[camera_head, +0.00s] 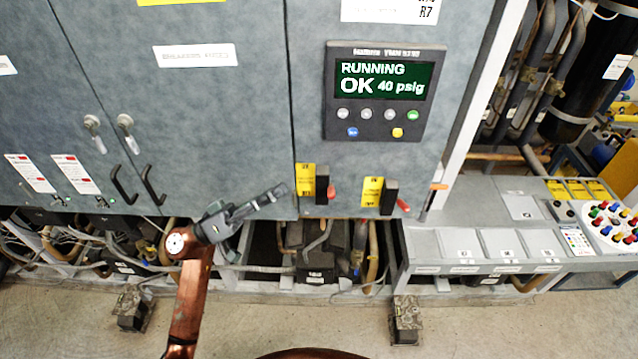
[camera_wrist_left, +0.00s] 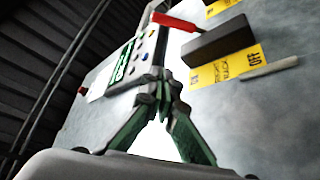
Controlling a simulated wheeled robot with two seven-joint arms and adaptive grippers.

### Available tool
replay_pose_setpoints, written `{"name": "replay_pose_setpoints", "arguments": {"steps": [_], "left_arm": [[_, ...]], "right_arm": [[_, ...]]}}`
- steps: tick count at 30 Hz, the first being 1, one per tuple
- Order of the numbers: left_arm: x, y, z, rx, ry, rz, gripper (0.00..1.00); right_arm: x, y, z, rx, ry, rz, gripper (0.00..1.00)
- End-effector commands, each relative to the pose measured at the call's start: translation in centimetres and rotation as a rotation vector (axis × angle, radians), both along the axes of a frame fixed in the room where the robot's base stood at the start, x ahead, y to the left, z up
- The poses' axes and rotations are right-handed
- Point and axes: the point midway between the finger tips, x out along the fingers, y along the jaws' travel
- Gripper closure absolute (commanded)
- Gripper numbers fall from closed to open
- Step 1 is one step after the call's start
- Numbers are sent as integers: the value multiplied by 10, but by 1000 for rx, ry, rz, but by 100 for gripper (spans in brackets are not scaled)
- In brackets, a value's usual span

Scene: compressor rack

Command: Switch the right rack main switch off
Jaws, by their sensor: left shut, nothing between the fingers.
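The grey rack front carries two main switches below the display panel. The right switch (camera_head: 389,197) is a dark block with a red tip at its lower right and a yellow label (camera_head: 371,191) on its left. The left switch (camera_head: 322,185) looks similar. My left gripper (camera_head: 280,191) is shut and empty, just left of the left switch's yellow label (camera_head: 305,179). In the left wrist view the closed fingers (camera_wrist_left: 158,84) point toward the panel, below a dark switch block (camera_wrist_left: 222,38) with a red part and a yellow label reading OFF. My right gripper is not in view.
A display (camera_head: 384,92) reads RUNNING, OK, 40 psig. Cabinet doors with black handles (camera_head: 123,185) are at left. Pipes and cables run below the rack. A grey console (camera_head: 485,243) with colored buttons juts out at right. The floor (camera_head: 270,317) shows in front.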

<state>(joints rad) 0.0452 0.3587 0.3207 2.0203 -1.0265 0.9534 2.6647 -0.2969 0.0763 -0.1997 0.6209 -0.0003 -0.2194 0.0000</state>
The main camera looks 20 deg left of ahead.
Motion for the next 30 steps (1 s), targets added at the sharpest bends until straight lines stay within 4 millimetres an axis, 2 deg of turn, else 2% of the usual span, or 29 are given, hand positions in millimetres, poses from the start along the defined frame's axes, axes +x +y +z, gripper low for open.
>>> {"name": "replay_pose_setpoints", "arguments": {"steps": [3, 6, 10, 15, 22, 24, 30], "left_arm": [[1, -1, 1, -1, 0, -2, 100], [4, -5, 3, -1, -1, -1, 100], [12, -17, 12, -4, -3, -1, 100], [29, -42, 28, -5, -5, 0, 100], [53, -76, 47, -4, -4, 1, 100], [45, -78, 30, -7, 4, 3, 100], [35, -85, 13, -4, 1, 4, 100]], "right_arm": [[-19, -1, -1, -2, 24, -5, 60], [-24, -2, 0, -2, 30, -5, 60], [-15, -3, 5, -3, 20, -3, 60], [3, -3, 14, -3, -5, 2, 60], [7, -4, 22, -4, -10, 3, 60], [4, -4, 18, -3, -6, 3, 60], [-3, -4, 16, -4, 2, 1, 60]]}}
